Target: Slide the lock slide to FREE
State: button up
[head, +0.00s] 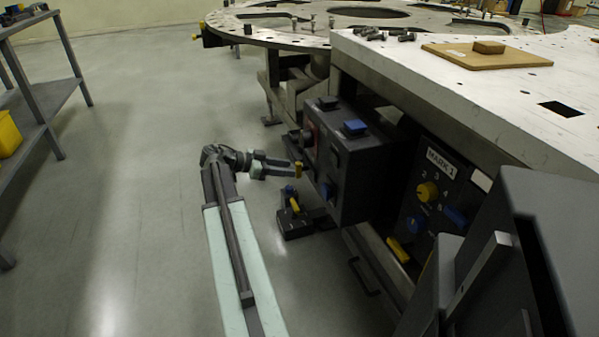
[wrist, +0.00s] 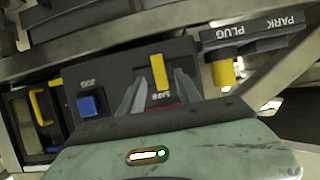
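The lock slide appears as a yellow tab (wrist: 159,72) standing up from a dark panel (wrist: 115,78) in the wrist view. A small label with a red patch lies just below it; its lettering is too blurred to read surely. My gripper (wrist: 160,84) is open, with one finger on each side of the tab and a gap on both sides.
On the same panel is a blue button (wrist: 89,105). A yellow handle (wrist: 41,108) is at the left, and a PARK PLUG plate (wrist: 255,33) with a yellow plug (wrist: 223,72) at the right. A white table (head: 480,90) overhangs the control box. The floor (head: 140,170) at left is clear.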

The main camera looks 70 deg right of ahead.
aim_at(298, 177)
jog(key=b+x, duration=0.1)
jog(key=x, duration=0.4)
jog(key=shift+d+f, duration=0.1)
grip_shut()
dwell(1.2)
